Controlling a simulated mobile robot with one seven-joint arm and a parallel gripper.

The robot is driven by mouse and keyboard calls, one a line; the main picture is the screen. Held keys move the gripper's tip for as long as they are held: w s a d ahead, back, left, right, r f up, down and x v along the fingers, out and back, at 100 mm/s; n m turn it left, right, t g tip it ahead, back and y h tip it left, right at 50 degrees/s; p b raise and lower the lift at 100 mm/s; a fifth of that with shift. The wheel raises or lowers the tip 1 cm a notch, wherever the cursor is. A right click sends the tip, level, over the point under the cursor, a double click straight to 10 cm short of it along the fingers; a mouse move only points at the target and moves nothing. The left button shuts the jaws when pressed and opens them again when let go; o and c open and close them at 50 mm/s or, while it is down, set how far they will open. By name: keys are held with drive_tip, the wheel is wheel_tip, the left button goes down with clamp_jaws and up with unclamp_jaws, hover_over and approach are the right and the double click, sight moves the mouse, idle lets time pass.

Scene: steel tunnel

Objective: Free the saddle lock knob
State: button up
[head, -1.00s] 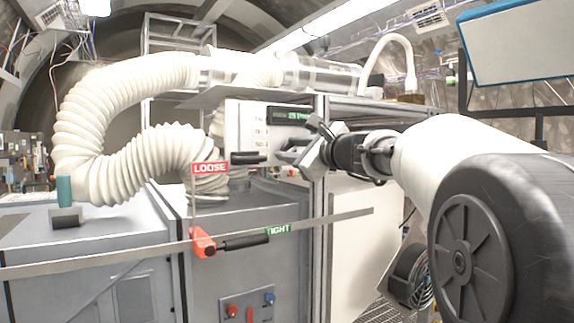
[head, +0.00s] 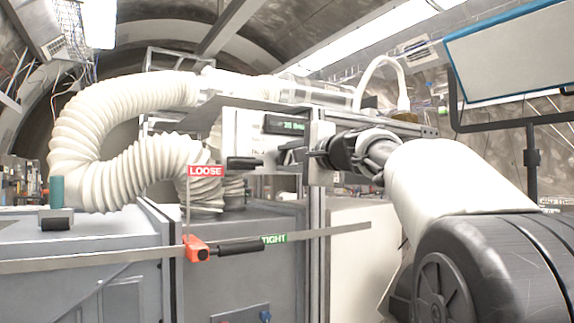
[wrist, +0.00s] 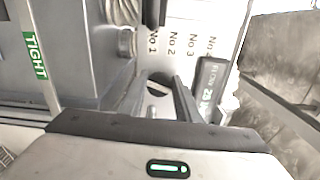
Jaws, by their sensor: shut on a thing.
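The orange clamp (head: 196,249), which I take for the saddle lock, sits on a flat steel bar (head: 90,262). Its black handle (head: 240,246) points right along the bar, towards the green TIGHT label (head: 274,238). The red LOOSE label (head: 206,171) stands above the clamp. My gripper (head: 313,156) is up and to the right, apart from the clamp, beside a white panel with a display. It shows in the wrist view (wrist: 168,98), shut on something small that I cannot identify. The TIGHT label (wrist: 35,57) is at the wrist view's upper left.
A second black handle (head: 245,163) sticks out before the white panel (head: 245,130). A thick white ribbed hose (head: 80,140) curves over the grey cabinet (head: 90,230) at left. A teal-topped block (head: 56,200) stands on the cabinet. A blue-edged screen (head: 510,60) hangs at upper right.

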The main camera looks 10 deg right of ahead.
drive_tip(key=shift+r+n, duration=0.1)
drive_tip(key=shift+n, duration=0.2)
drive_tip(key=o, duration=1.1)
drive_tip(key=shift+c, duration=0.2)
drive_tip(key=shift+s, duration=0.1)
drive_tip(key=shift+s+d+f+b, duration=0.2)
drive_tip(key=shift+s+b, duration=0.1)
drive_tip(key=shift+b, duration=0.15)
drive_tip(key=b+v, duration=0.5)
drive_tip(key=v, duration=1.1)
drive_tip(key=shift+s+r, duration=0.15)
drive_tip(key=shift+s, duration=0.15)
